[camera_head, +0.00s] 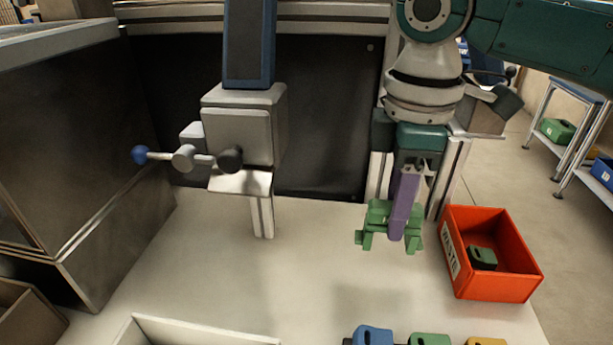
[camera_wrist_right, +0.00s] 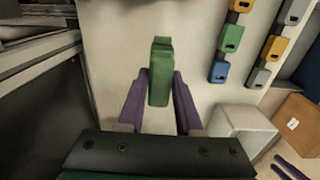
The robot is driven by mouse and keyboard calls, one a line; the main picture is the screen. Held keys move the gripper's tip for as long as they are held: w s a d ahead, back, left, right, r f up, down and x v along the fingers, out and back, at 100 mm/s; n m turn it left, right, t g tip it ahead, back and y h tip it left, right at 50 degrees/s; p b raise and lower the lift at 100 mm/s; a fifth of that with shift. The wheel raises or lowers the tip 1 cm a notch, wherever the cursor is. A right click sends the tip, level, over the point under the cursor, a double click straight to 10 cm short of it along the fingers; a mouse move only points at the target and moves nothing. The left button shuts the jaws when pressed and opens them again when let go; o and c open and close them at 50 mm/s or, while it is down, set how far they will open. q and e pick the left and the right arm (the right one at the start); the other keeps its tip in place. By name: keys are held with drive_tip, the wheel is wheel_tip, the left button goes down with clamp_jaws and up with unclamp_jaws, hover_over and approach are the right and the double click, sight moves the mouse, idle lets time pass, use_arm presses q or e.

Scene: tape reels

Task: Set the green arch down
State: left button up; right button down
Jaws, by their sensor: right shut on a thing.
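The green arch (camera_head: 377,217) is in the head view, right of centre, with its feet pointing down towards the pale table (camera_head: 290,270). My right gripper (camera_head: 401,225) comes down from above, its purple fingers shut on the arch. In the right wrist view the arch (camera_wrist_right: 160,75) stands out between the two purple fingers of the gripper (camera_wrist_right: 158,100). It looks close above the table, but I cannot tell whether its feet touch. My left gripper is in neither view.
A red bin (camera_head: 495,270) with a dark green piece inside stands right of the arch. A grey machine with knobbed levers (camera_head: 240,130) stands left of it. Coloured blocks (camera_head: 430,339) and a white tray (camera_head: 190,333) line the front. The table between is clear.

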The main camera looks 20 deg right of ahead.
drive_tip(key=shift+f+b, duration=0.3)
drive_tip(key=shift+f, duration=2.35)
drive_tip(key=shift+f, duration=0.1)
drive_tip(key=c, duration=0.6)
unclamp_jaws()
